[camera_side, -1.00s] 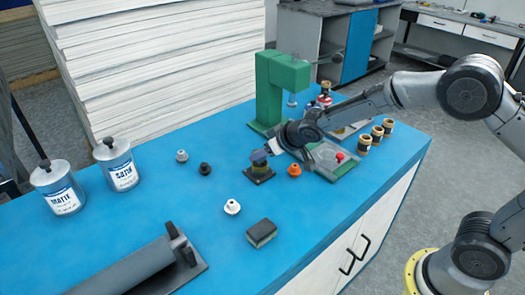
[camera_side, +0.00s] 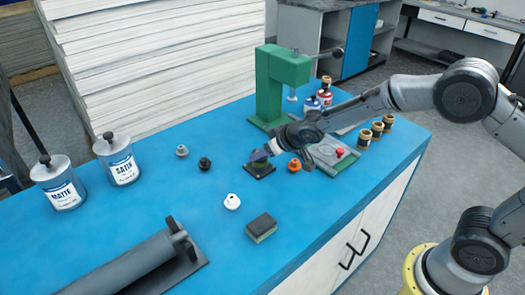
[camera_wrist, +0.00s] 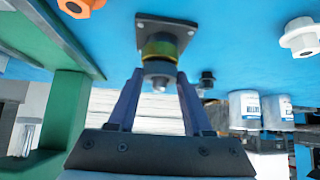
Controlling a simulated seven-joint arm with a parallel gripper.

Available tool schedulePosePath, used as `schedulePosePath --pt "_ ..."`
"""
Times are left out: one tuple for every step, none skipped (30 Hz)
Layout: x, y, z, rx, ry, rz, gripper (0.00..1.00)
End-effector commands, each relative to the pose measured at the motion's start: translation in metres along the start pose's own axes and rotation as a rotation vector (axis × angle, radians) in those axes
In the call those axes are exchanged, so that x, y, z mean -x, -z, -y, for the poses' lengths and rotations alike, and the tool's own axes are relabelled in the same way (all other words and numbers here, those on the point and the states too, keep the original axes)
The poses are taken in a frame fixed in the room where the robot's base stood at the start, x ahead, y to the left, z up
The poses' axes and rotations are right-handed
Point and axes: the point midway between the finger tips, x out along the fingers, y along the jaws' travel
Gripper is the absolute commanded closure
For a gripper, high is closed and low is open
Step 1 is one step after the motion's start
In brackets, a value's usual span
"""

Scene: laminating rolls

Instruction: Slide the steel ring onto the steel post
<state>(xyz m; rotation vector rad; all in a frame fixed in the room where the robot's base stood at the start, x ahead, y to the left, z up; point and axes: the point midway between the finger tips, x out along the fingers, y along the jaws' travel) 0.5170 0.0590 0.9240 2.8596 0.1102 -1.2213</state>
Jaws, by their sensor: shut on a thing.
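The steel post stands on a dark square base plate (camera_wrist: 176,20), which also shows in the side view (camera_side: 250,171). A yellow-brown band (camera_wrist: 160,46) surrounds its lower part. The grey steel ring (camera_wrist: 158,68) sits between my fingertips above that band, and the small bright tip of the steel post (camera_wrist: 159,87) shows at its middle. The ring appears to be around the post. My gripper (camera_wrist: 158,78) is shut on the ring. In the side view my gripper (camera_side: 261,154) is directly over the base plate and hides most of the post and ring.
An orange knob (camera_side: 294,165) stands close to the right, with a grey fixture with a red button (camera_side: 338,152) beyond. A green press (camera_side: 270,85) stands behind. A dark knob (camera_side: 204,163), white knob (camera_side: 232,202) and sponge block (camera_side: 262,228) are nearby.

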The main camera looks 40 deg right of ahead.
Motion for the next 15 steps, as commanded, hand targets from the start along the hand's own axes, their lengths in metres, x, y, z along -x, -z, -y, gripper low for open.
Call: schedulePosePath --pt "0.0003 0.001 0.0001 0.0 0.0 -0.002 1.0" --pt "0.0003 0.001 0.0001 0.0 0.0 -0.002 1.0" --pt "0.0003 0.0009 0.0001 0.0 0.0 -0.002 1.0" --pt "0.0003 0.0009 0.0001 0.0 0.0 -0.002 1.0" --pt "0.0003 0.0009 0.0 0.0 0.0 -0.002 1.0" --pt "0.0003 0.0009 0.0001 0.0 0.0 -0.002 1.0" --pt "0.0003 0.0009 0.0001 0.0 0.0 -0.002 0.46" --pt "0.0003 0.0009 0.0001 0.0 0.0 -0.002 0.41" --pt "0.0003 0.0008 0.0001 0.0 0.0 -0.002 0.34" --pt "0.0003 0.0007 0.0001 0.0 0.0 -0.002 0.28" --pt "0.0002 0.0007 0.0001 0.0 0.0 -0.002 0.23" --pt "0.0002 0.0006 0.0001 0.0 0.0 -0.001 0.16" --pt "0.0002 0.0005 0.0 0.0 0.0 -0.001 0.15" --pt "0.0002 0.0004 0.0 0.0 0.0 -0.001 0.15" --pt "0.0001 0.0003 0.0 0.0 0.0 -0.001 0.15"
